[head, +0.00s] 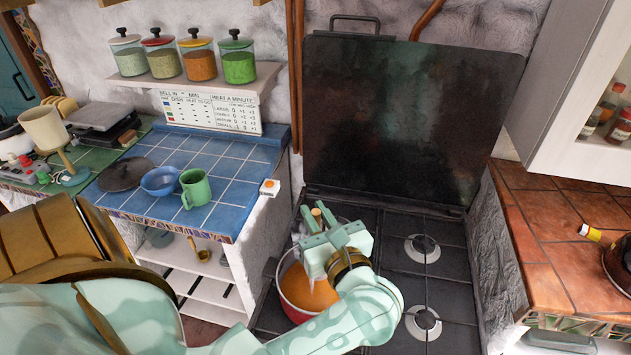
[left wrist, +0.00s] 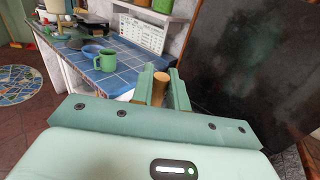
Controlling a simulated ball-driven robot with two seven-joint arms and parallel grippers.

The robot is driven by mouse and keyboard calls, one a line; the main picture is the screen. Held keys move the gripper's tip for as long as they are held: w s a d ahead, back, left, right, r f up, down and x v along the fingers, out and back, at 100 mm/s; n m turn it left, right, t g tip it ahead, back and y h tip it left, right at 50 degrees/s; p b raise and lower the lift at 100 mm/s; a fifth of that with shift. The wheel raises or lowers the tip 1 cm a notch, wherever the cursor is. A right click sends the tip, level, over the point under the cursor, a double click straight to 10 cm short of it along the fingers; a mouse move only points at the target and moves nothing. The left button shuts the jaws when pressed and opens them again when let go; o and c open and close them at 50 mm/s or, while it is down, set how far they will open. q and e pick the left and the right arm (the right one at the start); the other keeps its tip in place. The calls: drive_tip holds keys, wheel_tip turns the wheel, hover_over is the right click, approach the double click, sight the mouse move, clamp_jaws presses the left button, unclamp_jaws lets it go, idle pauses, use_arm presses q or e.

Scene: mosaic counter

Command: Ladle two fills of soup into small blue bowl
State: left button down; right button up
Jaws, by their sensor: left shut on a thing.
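The small blue bowl (head: 160,181) sits on the blue tiled counter, left of a green mug (head: 196,188); it is partly hidden behind the mug in the left wrist view (left wrist: 74,44). A red pot (head: 291,308) of orange soup (head: 312,292) stands on the stove's left side. My left gripper (head: 331,232) is above the pot and shut on a tan, rod-like handle (left wrist: 160,88), apparently a ladle's. The handle's lower end is hidden, so I cannot tell whether it is in the soup. My right gripper is not in view.
A dark round plate or lid (head: 125,174) lies left of the bowl. A small white box with an orange button (head: 269,187) is at the counter's right edge. Spice jars (head: 201,59) stand on a shelf above.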

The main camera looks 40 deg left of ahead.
use_arm(q)
wheel_tip(320, 180, up, 2)
drive_tip(key=shift+r+p, duration=0.2)
drive_tip(key=shift+p, duration=0.45)
drive_tip(key=shift+d+f, duration=0.1)
